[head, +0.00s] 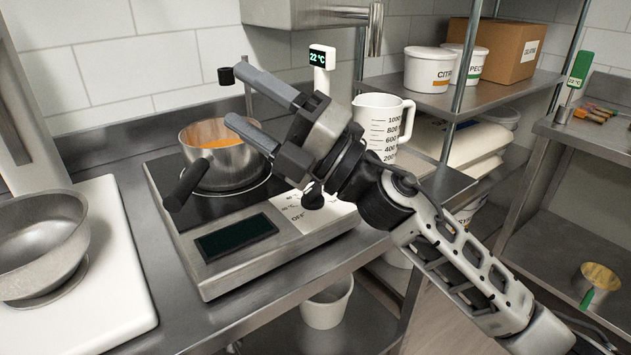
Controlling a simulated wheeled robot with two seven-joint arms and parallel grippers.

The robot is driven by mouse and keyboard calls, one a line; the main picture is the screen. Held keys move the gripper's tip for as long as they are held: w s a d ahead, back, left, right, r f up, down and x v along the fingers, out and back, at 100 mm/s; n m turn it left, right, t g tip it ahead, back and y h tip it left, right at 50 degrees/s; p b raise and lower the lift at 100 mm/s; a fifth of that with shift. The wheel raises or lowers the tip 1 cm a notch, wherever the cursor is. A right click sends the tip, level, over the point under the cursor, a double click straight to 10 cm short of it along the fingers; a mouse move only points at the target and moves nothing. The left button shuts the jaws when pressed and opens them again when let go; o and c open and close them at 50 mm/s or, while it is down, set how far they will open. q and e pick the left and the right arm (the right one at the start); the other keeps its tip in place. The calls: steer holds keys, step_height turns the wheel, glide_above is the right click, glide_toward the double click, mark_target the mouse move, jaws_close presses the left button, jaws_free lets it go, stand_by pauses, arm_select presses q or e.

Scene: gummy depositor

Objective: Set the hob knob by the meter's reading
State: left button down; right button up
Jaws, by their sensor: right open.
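The hob (190,244) is a steel unit on the counter with a dark, blank display (236,237). Its black hob knob (313,196) sits on a pale dial plate marked OFF and is partly hidden by my right gripper. A white meter (321,58) behind the hob reads 22 °C. A steel pot (232,166) with orange contents and a black handle stands on the hob. My right gripper (237,97) is open and empty, with its fingers above the pot, apart from the knob. My left gripper is not in view.
A white measuring jug (382,124) stands behind my right wrist. A green-topped meter (580,70) reading 22 °C and shelves with white tubs (430,70) are at the right.

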steer(key=s+a+n+g+h, duration=0.2)
steer(key=a+n+g, duration=0.1)
steer(key=n+g, duration=0.45)
steer(key=n+t+h, duration=0.2)
steer(key=n+h, duration=0.3)
steer(key=h, duration=1.2)
glide_toward(314, 187)
steer(key=p+x, duration=0.1)
steer(key=x, duration=0.7)
steer(key=shift+a+f+p, duration=0.15)
steer(key=shift+f+p, duration=0.15)
steer(key=shift+f, duration=0.1)
steer(key=shift+y, duration=0.3)
steer(key=c, duration=1)
